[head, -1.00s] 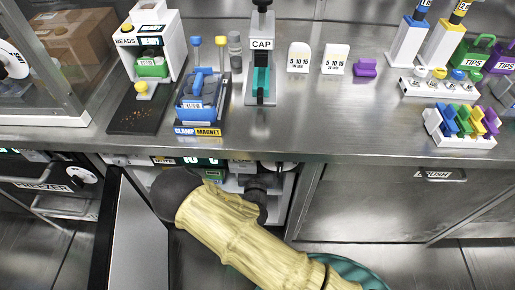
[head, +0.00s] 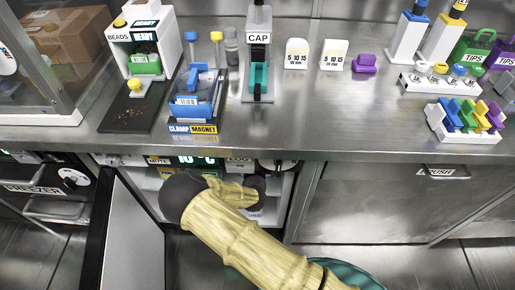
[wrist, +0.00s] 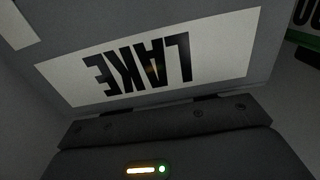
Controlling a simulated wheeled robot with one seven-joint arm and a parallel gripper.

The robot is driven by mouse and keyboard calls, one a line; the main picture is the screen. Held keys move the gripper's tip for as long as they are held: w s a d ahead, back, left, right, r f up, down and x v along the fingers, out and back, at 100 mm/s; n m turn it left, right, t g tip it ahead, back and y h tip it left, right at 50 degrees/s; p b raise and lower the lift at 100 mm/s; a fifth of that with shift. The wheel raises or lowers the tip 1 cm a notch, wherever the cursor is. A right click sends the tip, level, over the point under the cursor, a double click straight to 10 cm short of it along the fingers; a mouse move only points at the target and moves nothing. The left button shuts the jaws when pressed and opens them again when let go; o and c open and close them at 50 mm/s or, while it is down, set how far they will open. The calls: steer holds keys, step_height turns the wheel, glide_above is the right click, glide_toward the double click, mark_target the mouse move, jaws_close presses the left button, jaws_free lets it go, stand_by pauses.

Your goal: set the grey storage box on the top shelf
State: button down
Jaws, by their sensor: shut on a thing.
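The grey storage box (wrist: 150,14) fills the upper part of the wrist view. It has a white label reading LAKE, upside down in that view. My gripper (wrist: 165,120) is shut on the box at its near edge; the fingertips are mostly hidden. In the head view my arm reaches down into an open compartment (head: 283,210) under the bench, below a green temperature display (head: 197,160). My arm covers most of the inside, so the top shelf and the box cannot be made out clearly there.
The compartment's door (head: 135,235) stands open on the left of my arm. The steel bench (head: 330,140) overhangs above, carrying a clamp magnet station (head: 195,105) and a cap press (head: 258,70). A closed steel cabinet (head: 370,205) is on the right. A label shows at the wrist view's upper right.

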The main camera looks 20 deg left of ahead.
steer(key=shift+s, duration=0.1)
steer(key=shift+f, duration=0.1)
steer(key=c, duration=1)
jaws_free()
steer(key=shift+d+f, duration=0.1)
steer(key=o, duration=0.5)
steer(key=shift+r, duration=0.2)
steer(key=p+v, duration=0.2)
steer(key=v, duration=1)
steer(key=shift+f, duration=0.1)
